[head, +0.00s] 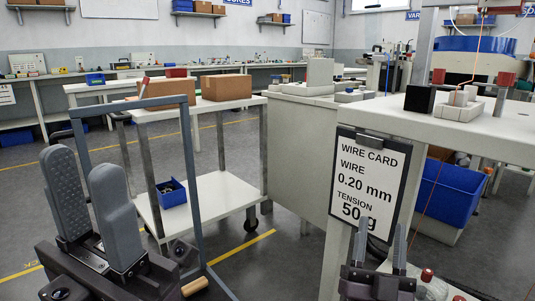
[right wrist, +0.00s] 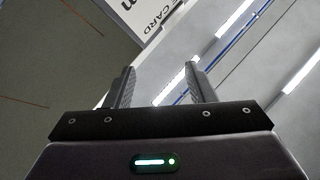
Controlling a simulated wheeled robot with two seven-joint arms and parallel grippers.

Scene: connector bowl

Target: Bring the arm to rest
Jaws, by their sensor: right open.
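My left gripper (head: 84,160) stands large at the lower left of the head view, fingers pointing up. Its two grey fingers are apart, with the ribbed pad of one showing and nothing between them. My right gripper (head: 381,222) is at the bottom, right of centre, in front of the wire card sign (head: 370,178). It also shows in the right wrist view (right wrist: 160,70), with its fingers apart and empty. A corner of the sign (right wrist: 148,14) shows beyond the fingers there.
A white cart (head: 215,195) holds cardboard boxes (head: 226,87) on top and a small blue bin (head: 171,193) on its lower shelf. A white workbench (head: 440,128) is at right, with a larger blue bin (head: 446,192) below. Open floor (head: 255,262) lies between the grippers.

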